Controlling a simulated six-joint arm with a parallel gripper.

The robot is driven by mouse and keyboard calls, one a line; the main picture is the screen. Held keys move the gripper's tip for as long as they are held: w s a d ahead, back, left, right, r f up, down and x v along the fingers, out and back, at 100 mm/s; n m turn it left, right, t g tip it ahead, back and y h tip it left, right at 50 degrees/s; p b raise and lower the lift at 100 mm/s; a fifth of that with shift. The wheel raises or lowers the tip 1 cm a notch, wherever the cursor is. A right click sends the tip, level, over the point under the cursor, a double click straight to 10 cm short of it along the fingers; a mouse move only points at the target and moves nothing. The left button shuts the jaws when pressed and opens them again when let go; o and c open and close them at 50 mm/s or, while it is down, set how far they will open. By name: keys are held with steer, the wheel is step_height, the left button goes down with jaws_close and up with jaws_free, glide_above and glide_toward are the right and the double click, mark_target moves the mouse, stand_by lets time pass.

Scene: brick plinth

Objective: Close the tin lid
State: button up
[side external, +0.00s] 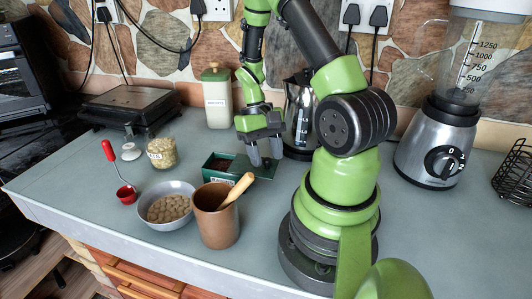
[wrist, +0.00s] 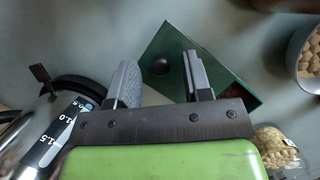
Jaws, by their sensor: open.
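The tin (side external: 213,180) is a small dark green box on the counter, behind the brown cup. Its top looks dark inside a green rim in the side view.
A brown cup (side external: 215,228) with a wooden handle and a bowl (side external: 150,218) of chickpeas stand in front. A jar (side external: 162,153) and red scoop (side external: 126,194) are left. A canister (side external: 217,105) and kettle (side external: 300,110) stand behind; a blender (side external: 437,145) is right.

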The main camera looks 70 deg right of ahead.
mark_target(240, 165)
jaws_close()
steer(key=shift+w+a, duration=0.15)
steer(key=shift+w, duration=3.35)
jaws_free()
